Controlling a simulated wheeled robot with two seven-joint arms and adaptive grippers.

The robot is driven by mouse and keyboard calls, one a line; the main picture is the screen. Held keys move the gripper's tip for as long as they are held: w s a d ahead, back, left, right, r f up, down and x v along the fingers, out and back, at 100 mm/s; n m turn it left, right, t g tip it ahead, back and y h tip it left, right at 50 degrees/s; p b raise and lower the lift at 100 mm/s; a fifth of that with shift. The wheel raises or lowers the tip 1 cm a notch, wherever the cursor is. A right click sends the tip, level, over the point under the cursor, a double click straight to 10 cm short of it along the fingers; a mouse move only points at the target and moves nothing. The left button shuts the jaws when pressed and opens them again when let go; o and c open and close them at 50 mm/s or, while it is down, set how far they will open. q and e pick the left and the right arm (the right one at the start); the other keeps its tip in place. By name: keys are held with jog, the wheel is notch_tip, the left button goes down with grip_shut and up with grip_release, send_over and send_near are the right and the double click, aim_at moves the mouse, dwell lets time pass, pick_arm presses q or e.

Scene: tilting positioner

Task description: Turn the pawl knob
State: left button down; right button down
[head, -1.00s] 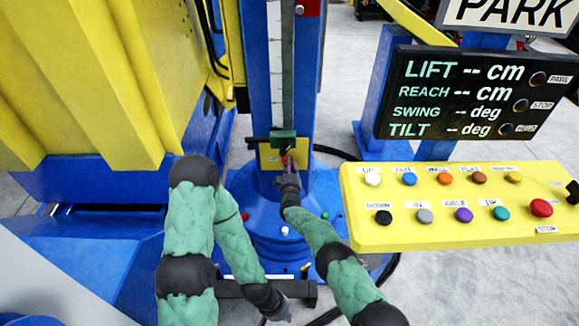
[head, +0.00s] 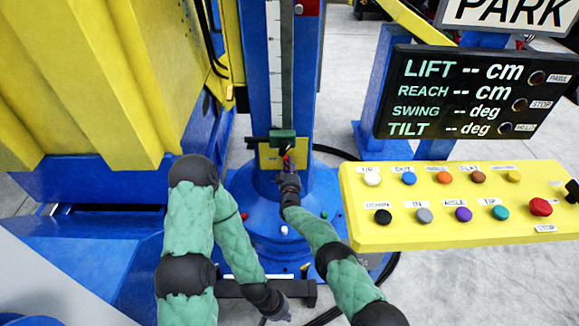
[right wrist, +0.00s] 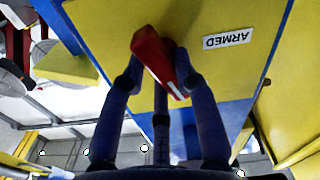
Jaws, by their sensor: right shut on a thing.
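The pawl knob, a red bar-shaped handle (right wrist: 157,58), stands out from a yellow plate marked ARMED (right wrist: 250,55) in the right wrist view. Its long side lies tilted in that view. My right gripper (right wrist: 160,78) has its fingers on either side of the knob and is shut on it. In the head view my right gripper (head: 288,168) reaches the small yellow plate (head: 268,157) on the blue column and mostly hides the knob. My left gripper (head: 279,309) is low in the head view, away from the knob; its fingers are too small to read.
The blue column (head: 258,70) carries a scale and a green block (head: 283,137) just above the plate. A yellow button panel (head: 450,232) and a black display (head: 390,120) stand at the right. A large yellow body (head: 90,80) fills the left.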

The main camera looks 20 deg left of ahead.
jog(key=shift+f, duration=0.1)
jog(key=c, duration=0.9)
grip_release()
jog(key=shift+c, duration=0.2)
